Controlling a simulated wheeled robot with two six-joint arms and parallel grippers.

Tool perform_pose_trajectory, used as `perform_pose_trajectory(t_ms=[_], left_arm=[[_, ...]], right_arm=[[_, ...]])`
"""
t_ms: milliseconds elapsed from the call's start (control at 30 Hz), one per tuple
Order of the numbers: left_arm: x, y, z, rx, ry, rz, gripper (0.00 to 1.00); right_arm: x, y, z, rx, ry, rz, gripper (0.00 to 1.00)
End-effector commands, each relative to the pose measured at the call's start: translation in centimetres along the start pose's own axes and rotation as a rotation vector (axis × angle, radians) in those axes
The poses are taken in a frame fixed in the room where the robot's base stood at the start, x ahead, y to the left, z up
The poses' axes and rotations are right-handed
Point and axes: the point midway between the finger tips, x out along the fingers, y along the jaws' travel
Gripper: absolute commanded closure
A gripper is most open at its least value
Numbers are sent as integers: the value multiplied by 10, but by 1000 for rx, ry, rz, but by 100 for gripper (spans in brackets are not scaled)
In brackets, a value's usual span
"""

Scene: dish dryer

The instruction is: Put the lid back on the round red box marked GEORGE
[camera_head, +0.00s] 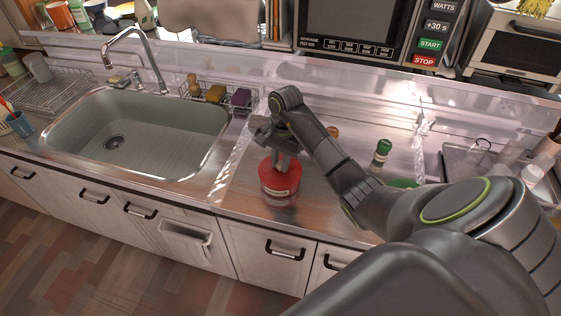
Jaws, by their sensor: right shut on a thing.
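The round red box (277,192) stands upright on the counter, right of the sink, with a pale label on its front. My right gripper (283,165) points down directly over the box, at its top. It is shut on the red lid (268,168), which is at the top of the box. The fingers partly hide the lid, and I cannot tell whether it is fully seated. The lettering on the label is too small to read. My left gripper is not in view.
The sink (140,130) with its faucet lies to the left, and a wire rack with sponges (216,94) is behind it. A green-capped bottle (382,152) and a green item (403,183) stand right of the box, beyond my right arm. A microwave (355,30) is at the back.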

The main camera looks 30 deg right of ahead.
Motion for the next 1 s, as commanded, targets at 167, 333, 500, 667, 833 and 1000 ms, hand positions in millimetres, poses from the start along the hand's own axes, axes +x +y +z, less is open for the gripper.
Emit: perform_pose_trajectory(t_ms=[167,333,500,667,833,1000], left_arm=[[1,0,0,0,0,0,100],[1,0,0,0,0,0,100],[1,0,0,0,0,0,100],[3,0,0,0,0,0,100],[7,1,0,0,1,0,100],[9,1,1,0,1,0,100]], right_arm=[[0,0,0,0,0,0,100],[0,0,0,0,0,0,100],[0,0,0,0,1,0,100],[1,0,0,0,1,0,100],[1,0,0,0,1,0,100],[1,0,0,0,1,1,100]])
